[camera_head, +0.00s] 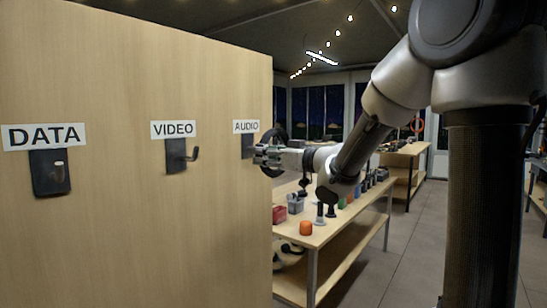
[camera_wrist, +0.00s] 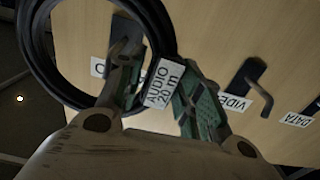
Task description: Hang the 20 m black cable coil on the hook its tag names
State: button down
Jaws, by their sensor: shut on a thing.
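The black cable coil (camera_wrist: 38,58) is a thick ring held in my gripper (camera_wrist: 155,82), and its white tag (camera_wrist: 163,84) reads "AUDIO 20 m". In the head view my gripper (camera_head: 262,154) is shut on the coil (camera_head: 276,134) at the panel's right edge, close to the AUDIO hook (camera_head: 247,147). The AUDIO label (camera_head: 246,126) is above that hook. In the wrist view the dark AUDIO hook (camera_wrist: 122,38) shows through the ring's opening. I cannot tell whether its tip passes through the ring.
The wooden panel (camera_head: 100,225) also carries the VIDEO hook (camera_head: 177,156) and the DATA hook (camera_head: 49,172), left of AUDIO. A workbench (camera_head: 340,222) with an orange object (camera_head: 306,228) and several small items stands below my arm. Floor (camera_head: 400,265) is clear at right.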

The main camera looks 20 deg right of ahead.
jog(key=w+a+f, duration=0.2)
jog(key=w+a, duration=0.2)
jog(key=w, duration=0.2)
jog(key=shift+f, duration=0.35)
dwell(0.5)
jog(key=shift+a, duration=0.1)
jog(key=c, duration=0.9)
grip_release()
jog(key=shift+f, duration=0.1)
